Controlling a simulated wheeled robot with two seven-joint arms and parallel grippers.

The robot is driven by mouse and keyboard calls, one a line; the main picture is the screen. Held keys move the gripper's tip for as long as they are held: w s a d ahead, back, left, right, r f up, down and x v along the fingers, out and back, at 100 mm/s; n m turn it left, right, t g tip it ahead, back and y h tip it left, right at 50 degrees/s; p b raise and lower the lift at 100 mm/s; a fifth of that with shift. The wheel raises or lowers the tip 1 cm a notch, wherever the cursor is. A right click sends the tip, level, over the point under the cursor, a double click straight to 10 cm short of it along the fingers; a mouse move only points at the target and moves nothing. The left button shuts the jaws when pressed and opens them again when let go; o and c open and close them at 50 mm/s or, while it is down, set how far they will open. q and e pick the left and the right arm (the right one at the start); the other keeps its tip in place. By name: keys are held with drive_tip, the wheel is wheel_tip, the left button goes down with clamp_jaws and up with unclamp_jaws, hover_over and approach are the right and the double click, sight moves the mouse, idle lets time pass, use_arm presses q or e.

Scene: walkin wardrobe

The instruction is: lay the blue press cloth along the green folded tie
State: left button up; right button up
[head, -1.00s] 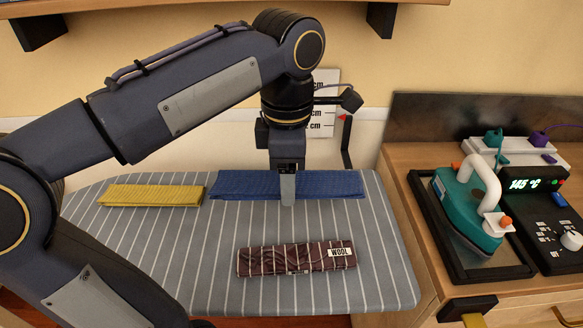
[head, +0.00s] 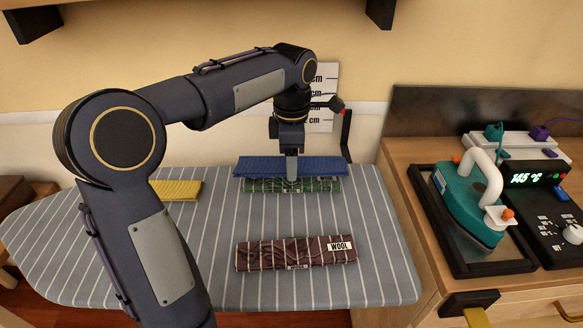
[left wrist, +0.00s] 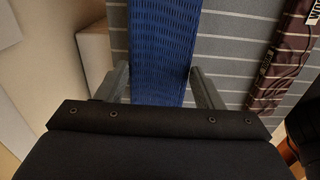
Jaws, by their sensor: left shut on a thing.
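My left gripper (head: 291,180) points down and is shut on the blue press cloth (head: 318,166). In the left wrist view the cloth (left wrist: 158,50) runs between the two fingers (left wrist: 163,88). In the head view the green folded tie (head: 262,186) lies on the ironing board. The cloth appears just behind and above it, roughly parallel, and overlaps its far part in the picture. The gripper hides part of both. I cannot tell whether the cloth touches the tie or board. My right gripper is not in view.
A dark red tie labelled WOOL (head: 295,254) lies nearer on the striped board (head: 370,225). A yellow cloth (head: 180,190) is partly behind my arm. At right, a teal iron (head: 455,205) stands on a dark tray beside a control box reading 145 °C.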

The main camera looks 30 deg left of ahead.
use_arm(q)
drive_tip(key=shift+f, duration=1.45)
drive_tip(key=shift+f+b, duration=0.1)
drive_tip(key=shift+b, duration=0.2)
drive_tip(key=o, duration=1)
drive_tip(key=shift+c, duration=0.2)
wheel_tip(320, 180, up, 11)
drive_tip(key=p, duration=0.3)
drive_tip(key=shift+r, duration=0.65)
drive_tip(key=shift+s, duration=0.1)
